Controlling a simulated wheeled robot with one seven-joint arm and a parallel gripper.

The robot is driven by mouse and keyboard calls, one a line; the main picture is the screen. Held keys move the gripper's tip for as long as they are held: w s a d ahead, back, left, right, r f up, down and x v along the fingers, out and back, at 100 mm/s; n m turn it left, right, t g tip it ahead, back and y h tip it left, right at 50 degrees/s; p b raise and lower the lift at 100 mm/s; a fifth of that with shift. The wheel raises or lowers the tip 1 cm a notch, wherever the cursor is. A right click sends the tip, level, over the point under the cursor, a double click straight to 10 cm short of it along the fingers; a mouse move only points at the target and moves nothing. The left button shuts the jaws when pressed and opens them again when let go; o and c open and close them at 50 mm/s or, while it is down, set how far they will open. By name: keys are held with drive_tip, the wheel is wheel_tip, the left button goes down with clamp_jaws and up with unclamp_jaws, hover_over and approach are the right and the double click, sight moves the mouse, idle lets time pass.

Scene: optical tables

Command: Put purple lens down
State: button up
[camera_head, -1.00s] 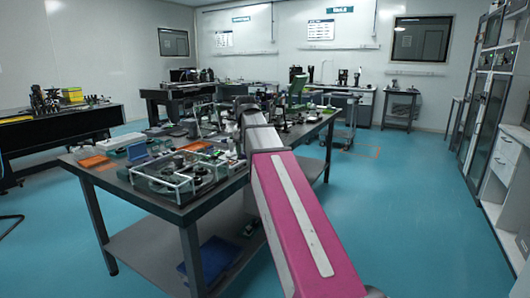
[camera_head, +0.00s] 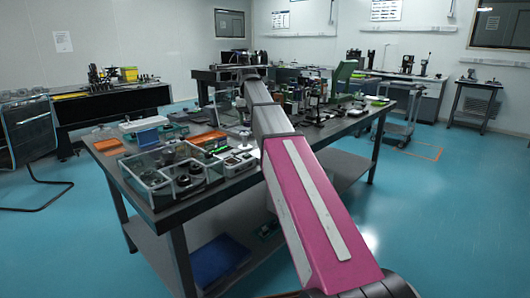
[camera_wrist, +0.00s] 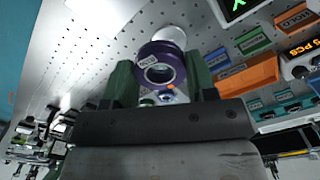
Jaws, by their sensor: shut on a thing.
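The purple lens (camera_wrist: 170,60), a purple ring with a small white label and a clear centre, is between the two green fingers of my gripper (camera_wrist: 161,76) in the wrist view. My gripper is shut on it. A pale, perforated surface shows beyond it, and I cannot tell whether the lens touches that surface. In the head view my arm reaches out over the near optical table (camera_head: 240,190). The lens and the fingers cannot be made out there.
In the wrist view, an orange block (camera_wrist: 248,76) and several labelled coloured blocks lie to the right. A clear-walled case (camera_head: 172,172) stands on the near table's front left. Optics crowd the table beyond it. Blue floor is open on the right.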

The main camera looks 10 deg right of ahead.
drive_tip(key=w+a+n, duration=0.1)
drive_tip(key=w+a, duration=0.1)
drive_tip(key=w, duration=0.2)
drive_tip(key=shift+n, duration=0.3)
drive_tip(key=s+d+f, duration=0.4)
drive_tip(key=s+d, duration=0.1)
drive_tip(key=s+d+f, duration=0.2)
drive_tip(key=s+d, duration=0.1)
drive_tip(key=shift+f, duration=2.15)
drive_tip(key=shift+f, duration=0.1)
drive_tip(key=o, duration=0.9)
